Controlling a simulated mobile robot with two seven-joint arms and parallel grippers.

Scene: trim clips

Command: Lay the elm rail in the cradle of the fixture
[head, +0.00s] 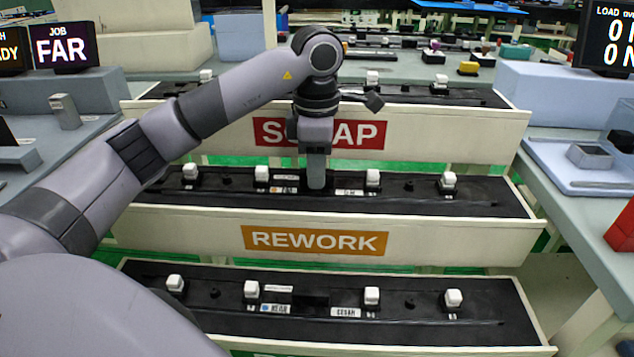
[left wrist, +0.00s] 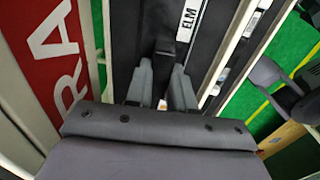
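My left gripper (head: 316,180) points down over the middle tier, the shelf with the orange REWORK sign (head: 316,240). In the left wrist view its two grey fingers (left wrist: 162,85) stand apart, with a dark block (left wrist: 163,60) showing between or beyond them; I see nothing clamped. A white ELM label (left wrist: 190,14) lies on a black surface just ahead of the fingers. The elm rail's own outline is hard to tell from the black shelf. I cannot pick out the fixture's cradle for certain. My right gripper is not in view.
White clips such as this one (head: 372,178) stand along each tier. A bench on the right carries a blue-grey tray (head: 560,178) and a red box (head: 622,228).

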